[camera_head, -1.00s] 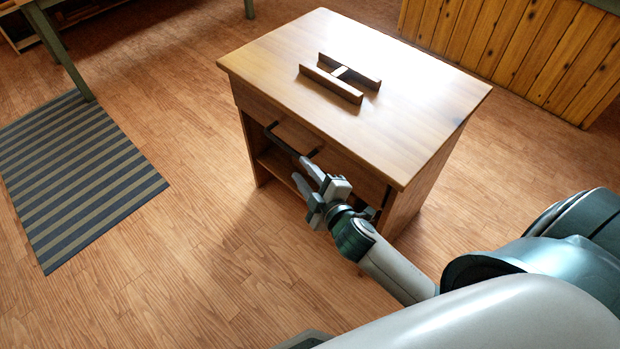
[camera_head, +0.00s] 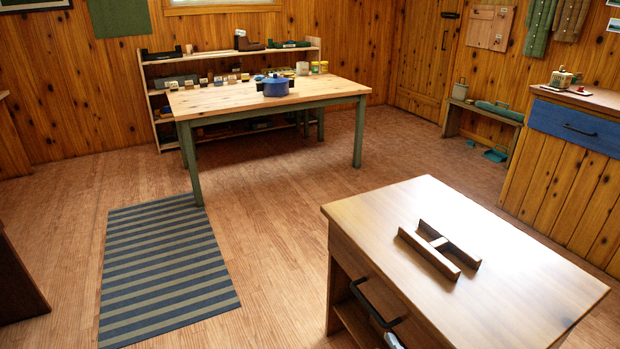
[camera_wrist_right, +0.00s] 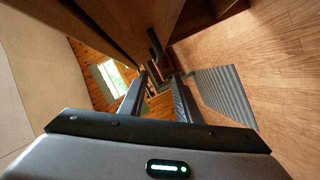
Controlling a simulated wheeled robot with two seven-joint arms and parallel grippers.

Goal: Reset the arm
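My right gripper (camera_wrist_right: 160,80) shows in the right wrist view with its two fingers apart and nothing between them. Ahead of the fingers is the dark bar handle (camera_wrist_right: 155,42) on the front of the wooden cabinet; the gripper appears apart from it. In the head view the cabinet (camera_head: 520,285) stands at the lower right with its handle (camera_head: 372,303) on the drawer front. A small pale tip, probably of my right gripper, shows at the bottom edge below the handle. The rest of the right arm is out of that view. My left gripper is not in view.
A wooden holder with two rails (camera_head: 440,250) lies on the cabinet top. A striped rug (camera_head: 165,270) lies on open floor at left. A green-legged table (camera_head: 330,88) with a blue pot (camera_head: 276,88) stands behind. A blue-drawer counter (camera_head: 575,128) is at right.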

